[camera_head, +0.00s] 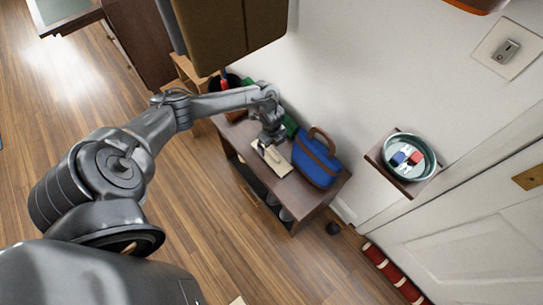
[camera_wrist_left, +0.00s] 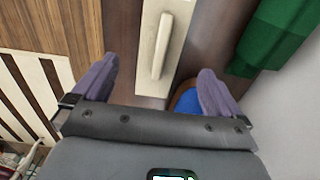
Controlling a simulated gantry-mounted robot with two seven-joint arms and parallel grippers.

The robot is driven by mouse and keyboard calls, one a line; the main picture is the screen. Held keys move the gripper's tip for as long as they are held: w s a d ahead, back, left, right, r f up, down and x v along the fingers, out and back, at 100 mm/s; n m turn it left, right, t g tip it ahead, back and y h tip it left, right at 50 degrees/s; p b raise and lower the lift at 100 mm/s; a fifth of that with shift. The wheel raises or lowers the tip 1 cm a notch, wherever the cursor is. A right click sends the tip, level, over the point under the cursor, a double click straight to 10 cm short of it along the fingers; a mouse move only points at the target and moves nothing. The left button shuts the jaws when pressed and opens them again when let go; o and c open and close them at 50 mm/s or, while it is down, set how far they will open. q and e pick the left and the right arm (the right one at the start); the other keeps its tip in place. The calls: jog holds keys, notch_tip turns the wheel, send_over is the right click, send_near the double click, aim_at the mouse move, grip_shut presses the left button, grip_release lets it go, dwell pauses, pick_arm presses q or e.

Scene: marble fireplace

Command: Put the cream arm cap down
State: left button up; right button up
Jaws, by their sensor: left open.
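The cream arm cap (camera_head: 278,162) is a flat, pale, oblong piece that appears to lie on the dark brown cabinet top (camera_head: 301,194). In the left wrist view the cream arm cap (camera_wrist_left: 148,75) shows a raised lengthwise bar. My left gripper (camera_head: 264,147) is over the cap's left part in the head view. In the left wrist view its two purple-grey fingers are wide apart, one on each side of the cap, with clear gaps and nothing held. Whether the fingertips touch the cabinet top cannot be told. My right gripper is not in view.
A blue bag (camera_head: 315,161) with brown trim stands right of the cap. Green checked cloth (camera_wrist_left: 270,38) is close to the right finger. A wall shelf holds a teal bowl (camera_head: 432,155) with red and blue items. Open wooden floor (camera_head: 195,220) is left of the cabinet.

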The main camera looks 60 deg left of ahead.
aim_at(273, 154)
pick_arm(q)
notch_tip(273, 154, down, 2)
jog(key=shift+f+b, duration=0.15)
jog(key=shift+b, duration=0.15)
jog(key=f+b, duration=0.2)
jog(key=f, duration=0.1)
jog(key=f+b, duration=0.1)
jog(key=f, duration=0.1)
jog(key=shift+d, duration=0.3)
jog(key=shift+w, duration=0.1)
jog(key=shift+c, duration=0.3)
jog(key=shift+r, duration=0.1)
jog(key=c, duration=1.1)
jog(key=shift+r, duration=0.1)
